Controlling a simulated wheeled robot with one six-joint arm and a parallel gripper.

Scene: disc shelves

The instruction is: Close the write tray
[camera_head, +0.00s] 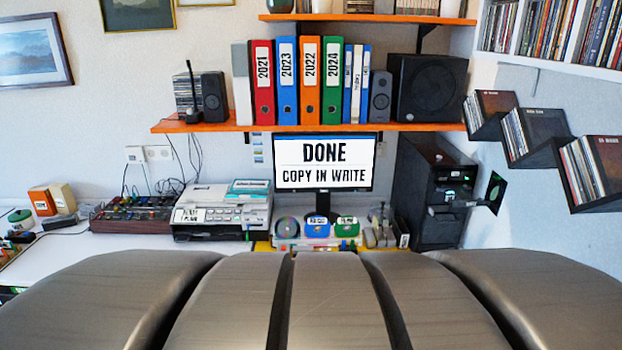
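The black computer tower (419,190) stands at the right end of the desk, beside the monitor (323,163). The monitor reads "DONE" and "COPY IN WRITE". A drive tray (462,205) appears to stick out of the tower's front toward the right; I cannot read which drive it belongs to. A dark panel with a green disc shape (494,189) shows just right of the tower. My gripper is not in view. Large grey-brown curved parts, probably my own body, fill the bottom of the picture and hide the desk's front.
A printer (222,210) and a mixer-like box (139,213) stand left on the desk. Small blue and green containers sit before the monitor. An orange shelf (300,127) holds binders and speakers above. Disc racks (531,137) jut from the right wall.

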